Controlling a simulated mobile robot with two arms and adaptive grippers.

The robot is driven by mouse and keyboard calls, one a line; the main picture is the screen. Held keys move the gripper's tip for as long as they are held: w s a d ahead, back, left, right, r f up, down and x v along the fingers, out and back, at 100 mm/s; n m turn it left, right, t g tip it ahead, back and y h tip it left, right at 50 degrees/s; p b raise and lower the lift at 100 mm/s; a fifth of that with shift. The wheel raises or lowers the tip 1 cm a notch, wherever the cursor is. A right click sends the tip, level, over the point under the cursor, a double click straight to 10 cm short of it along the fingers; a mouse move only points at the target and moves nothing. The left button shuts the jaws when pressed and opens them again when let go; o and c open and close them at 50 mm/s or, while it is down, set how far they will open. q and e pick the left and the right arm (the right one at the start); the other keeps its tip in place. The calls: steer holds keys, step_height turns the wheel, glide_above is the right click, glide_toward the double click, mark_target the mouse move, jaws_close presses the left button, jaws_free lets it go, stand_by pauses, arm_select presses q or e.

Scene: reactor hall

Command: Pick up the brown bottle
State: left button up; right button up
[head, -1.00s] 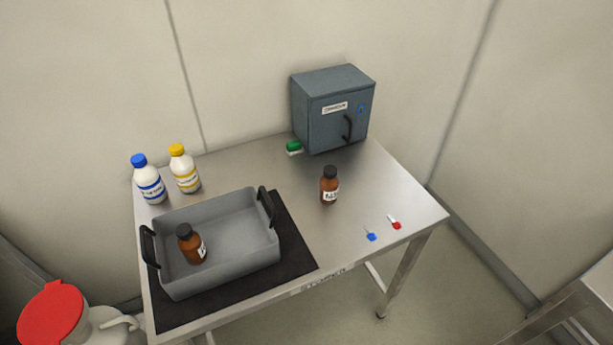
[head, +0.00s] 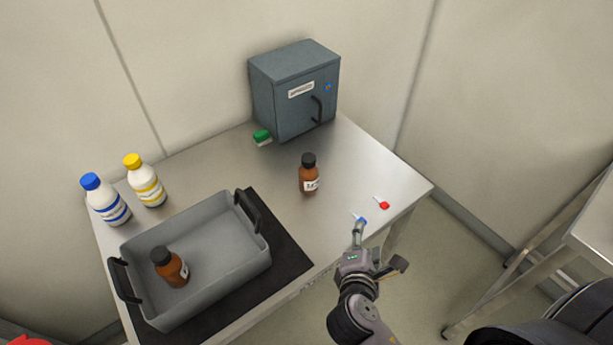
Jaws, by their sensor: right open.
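One brown bottle (head: 309,174) with a black cap and white label stands upright on the bare metal table (head: 345,160), in front of the grey cabinet. A second brown bottle (head: 170,267) with a black cap stands inside the grey tray (head: 222,285). My right gripper (head: 372,246) is open and empty at the table's front right edge. It is apart from both bottles, to the lower right of the one on the table. My left gripper is not in view.
A grey cabinet (head: 294,91) stands at the back, with a green-capped item (head: 262,137) beside it. White bottles with blue (head: 106,199) and yellow (head: 145,181) caps stand at left. A blue key (head: 360,219) and a red key (head: 382,203) lie near the right edge. A black mat (head: 291,256) lies under the tray.

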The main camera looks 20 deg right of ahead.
steer(key=w+a+r+n+t, duration=0.1)
steer(key=n, duration=0.1)
steer(key=w+a+r+n+t, duration=0.1)
steer(key=a+n, duration=0.1)
steer(key=w+a+r+n+t, duration=0.1)
steer(key=n, duration=0.2)
steer(key=shift+a+r, duration=0.2)
steer(key=shift+r, duration=0.2)
steer(key=w+a+r+n+t+y, duration=0.1)
steer(key=a+r+n+t+y, duration=0.2)
steer(key=a+n, duration=0.35)
steer(key=n+p, duration=0.2)
steer(key=p, duration=0.1)
glide_toward(309, 165)
steer(key=shift+t+h, duration=0.4)
steer(key=x, duration=0.4)
steer(key=f+x, duration=0.1)
steer(key=x, duration=0.1)
steer(key=shift+w, duration=0.4)
steer(key=shift+w+r, duration=0.1)
steer(key=shift+w, duration=0.15)
steer(key=p+x, duration=0.1)
steer(key=x, duration=0.2)
steer(key=shift+w+r, duration=0.1)
steer(key=shift+w, duration=0.25)
steer(key=shift+w+d, duration=0.15)
steer(key=shift+w, duration=0.3)
steer(key=shift+s, duration=0.1)
steer(key=shift+c, duration=0.4)
